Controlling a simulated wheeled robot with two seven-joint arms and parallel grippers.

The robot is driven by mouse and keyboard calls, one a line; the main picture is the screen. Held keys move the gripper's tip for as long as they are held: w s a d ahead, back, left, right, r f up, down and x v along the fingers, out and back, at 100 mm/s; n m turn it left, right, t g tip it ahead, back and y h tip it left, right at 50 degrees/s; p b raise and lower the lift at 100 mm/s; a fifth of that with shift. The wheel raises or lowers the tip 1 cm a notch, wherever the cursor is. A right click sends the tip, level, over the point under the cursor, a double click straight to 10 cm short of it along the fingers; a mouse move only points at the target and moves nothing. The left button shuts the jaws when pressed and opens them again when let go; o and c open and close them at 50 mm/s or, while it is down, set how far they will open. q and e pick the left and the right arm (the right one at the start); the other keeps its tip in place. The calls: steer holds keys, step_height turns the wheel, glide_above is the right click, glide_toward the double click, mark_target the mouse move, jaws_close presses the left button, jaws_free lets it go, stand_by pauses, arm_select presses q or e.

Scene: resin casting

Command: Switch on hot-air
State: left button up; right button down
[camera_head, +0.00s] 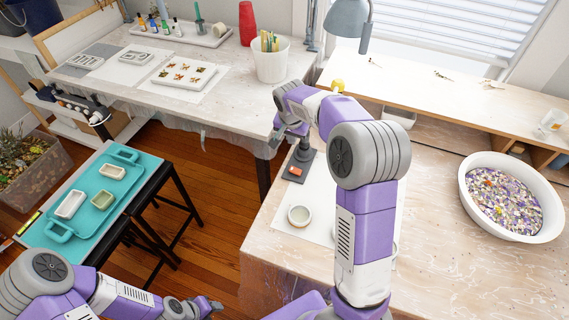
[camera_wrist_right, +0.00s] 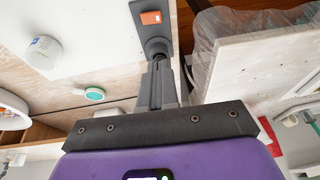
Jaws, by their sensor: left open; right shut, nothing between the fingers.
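The hot-air stand has a dark grey base (camera_head: 303,160) with an orange-red switch (camera_head: 295,171) at its near end. It stands on the workbench, partly hidden behind my right arm. In the right wrist view the orange switch (camera_wrist_right: 151,17) shows clear of the fingers on the grey base (camera_wrist_right: 150,35). My right gripper (camera_head: 277,139) is shut and empty, above and beside the stand. In the wrist view its fingers (camera_wrist_right: 158,66) point towards the base, apart from the switch; whether they touch the stand cannot be told. My left gripper (camera_head: 213,305) is open and empty at the bottom, low over the floor.
A small round cup (camera_head: 299,215) stands on a white sheet on the workbench. A white bowl of coloured chips (camera_head: 465,190) is at right. A teal tray (camera_head: 110,210) with moulds sits on a stand at left. The back table (camera_head: 190,108) holds a white bucket (camera_head: 270,70).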

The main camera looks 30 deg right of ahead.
mark_target(290, 169)
steer(key=b+x, duration=0.2)
steer(key=x, duration=0.1)
steer(key=a+b+x, duration=0.1)
steer(key=b+x, duration=0.1)
steer(key=shift+s+f, duration=0.15)
steer(key=shift+s, duration=0.25)
steer(key=b+x, duration=0.1)
steer(key=x, duration=0.3)
steer(key=b+x, duration=0.1)
steer(key=x, duration=0.3)
steer(key=b+x, duration=0.2)
steer(key=x, duration=0.3)
steer(key=shift+s+a, duration=0.15)
steer(key=shift+a, duration=0.2)
steer(key=shift+a+f, duration=0.1)
steer(key=shift+f, duration=0.4)
